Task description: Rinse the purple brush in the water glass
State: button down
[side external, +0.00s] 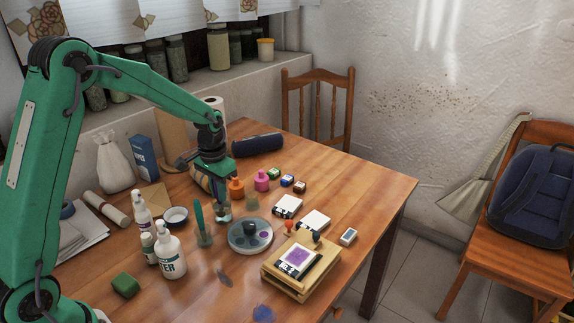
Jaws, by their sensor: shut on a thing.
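My gripper (213,178) is at the end of the green arm, low over the back middle of the table in the side external view. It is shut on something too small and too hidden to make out. I cannot pick out the purple brush. A small clear vessel (222,211), which may be the water glass, stands just below and in front of my gripper. I cannot tell whether anything held reaches into it. A teal upright tool (199,219) stands in another small clear holder to its left.
A round palette (237,245) with dark and purple patches lies in front. A wooden stand (267,276) holds a purple-marked card. White bottles (171,259) and a green block (125,285) stand at left. Orange and pink bottles (261,181) crowd the gripper's right.

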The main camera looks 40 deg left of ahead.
jog(key=shift+w+d, duration=0.25)
jog(key=shift+d, duration=0.05)
jog(key=shift+s, duration=0.3)
dwell(0.3)
jog(key=shift+s, duration=0.25)
jog(key=shift+w, duration=0.25)
dwell(0.4)
jog(key=shift+r, duration=0.1)
jog(key=shift+r, duration=3.65)
jog(key=shift+r, duration=0.15)
